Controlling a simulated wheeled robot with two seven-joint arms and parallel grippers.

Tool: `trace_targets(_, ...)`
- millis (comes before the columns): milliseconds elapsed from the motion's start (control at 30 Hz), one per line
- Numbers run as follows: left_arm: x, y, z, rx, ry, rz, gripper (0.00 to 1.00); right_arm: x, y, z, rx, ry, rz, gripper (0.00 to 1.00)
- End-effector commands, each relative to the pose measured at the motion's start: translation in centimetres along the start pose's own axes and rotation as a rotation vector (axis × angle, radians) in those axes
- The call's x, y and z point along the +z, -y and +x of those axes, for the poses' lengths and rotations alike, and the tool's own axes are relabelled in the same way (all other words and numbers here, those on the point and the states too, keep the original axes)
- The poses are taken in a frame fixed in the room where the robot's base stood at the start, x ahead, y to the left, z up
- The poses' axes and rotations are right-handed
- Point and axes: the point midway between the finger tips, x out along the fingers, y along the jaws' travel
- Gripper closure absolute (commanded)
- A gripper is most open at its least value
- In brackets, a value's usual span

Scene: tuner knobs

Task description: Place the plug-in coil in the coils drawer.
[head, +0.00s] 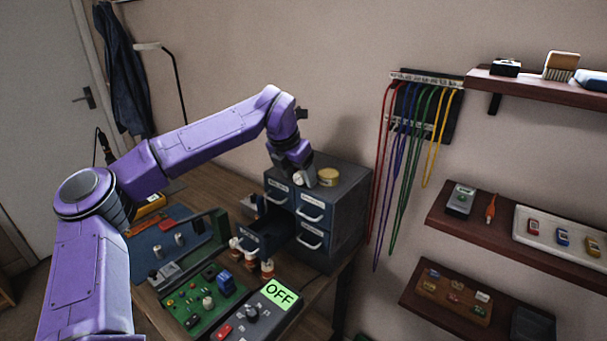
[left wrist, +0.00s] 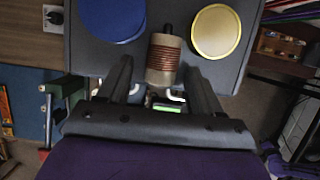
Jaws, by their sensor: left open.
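The plug-in coil (left wrist: 164,62), a pale cylinder with copper winding and a dark end, is at the cabinet top in the left wrist view. My left gripper (left wrist: 158,66) is open, with one finger on each side of the coil's near part. Whether the fingers touch it I cannot tell. In the head view my left gripper (head: 300,178) is low over the top of the grey drawer cabinet (head: 345,185) and largely hides the coil. The lower left drawer (head: 262,238) is pulled out; its label is too small to read.
A yellow-lidded tin (head: 328,176) stands close to the gripper on the cabinet; a blue round tin (left wrist: 111,18) shows on the coil's other side.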

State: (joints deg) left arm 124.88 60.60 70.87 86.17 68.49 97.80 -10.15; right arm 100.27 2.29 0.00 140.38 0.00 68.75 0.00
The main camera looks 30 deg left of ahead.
Motion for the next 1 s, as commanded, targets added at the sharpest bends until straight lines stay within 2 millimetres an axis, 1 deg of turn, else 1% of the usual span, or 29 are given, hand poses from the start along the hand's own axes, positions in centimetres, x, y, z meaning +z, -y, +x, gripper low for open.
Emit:
trace_targets(33,0.0,0.0,0.0,0.0,0.0,0.0,0.35,0.0,0.0,0.0,0.0,0.0,0.0,1.0)
trace_targets(67,0.0,0.0,0.0,0.0,0.0,0.0,0.44,0.0,0.0,0.0,0.0,0.0,0.0,1.0)
trace_targets(100,0.0,0.0,0.0,0.0,0.0,0.0,0.57,0.0,0.0,0.0,0.0,0.0,0.0,1.0)
trace_targets(167,0.0,0.0,0.0,0.0,0.0,0.0,0.77,0.0,0.0,0.0,0.0,0.0,0.0,1.0)
trace_targets(200,0.0,0.0,0.0,0.0,0.0,0.0,0.9,0.0,0.0,0.0,0.0,0.0,0.0,1.0)
trace_targets(233,0.0,0.0,0.0,0.0,0.0,0.0,0.96,0.0,0.0,0.0,0.0,0.0,0.0,1.0)
trace_targets(267,0.0,0.0,0.0,0.0,0.0,0.0,0.96,0.0,0.0,0.0,0.0,0.0,0.0,1.0)
trace_targets(300,0.0,0.0,0.0,0.0,0.0,0.001,1.0,0.0,0.0,0.0,0.0,0.0,0.0,1.0)
trace_targets(533,0.1,0.0,-0.2,0.001,0.0,0.001,1.0,0.1,0.0,0.1,0.0,0.0,0.0,1.0)
trace_targets(667,0.5,0.0,-1.2,0.001,0.004,0.001,1.0,0.3,0.1,0.6,0.0,0.0,0.0,1.0)
trace_targets(767,1.3,0.1,-3.0,0.002,0.006,0.0,1.0,0.5,0.1,1.3,0.0,0.0,0.0,1.0)
trace_targets(867,0.2,0.9,-6.0,0.001,0.009,0.003,1.0,0.8,0.2,1.9,0.0,0.0,0.0,1.0)
trace_targets(900,-0.2,1.2,-7.5,0.001,0.009,0.002,1.0,0.9,0.2,2.2,0.0,0.0,0.0,1.0)
trace_targets(967,-0.8,1.8,-9.7,0.002,0.008,0.003,1.0,1.1,0.2,2.6,0.0,0.0,0.0,1.0)
trace_targets(1000,-1.5,2.2,-10.7,0.002,0.007,0.003,1.0,1.2,0.3,3.0,0.0,0.0,0.0,1.0)
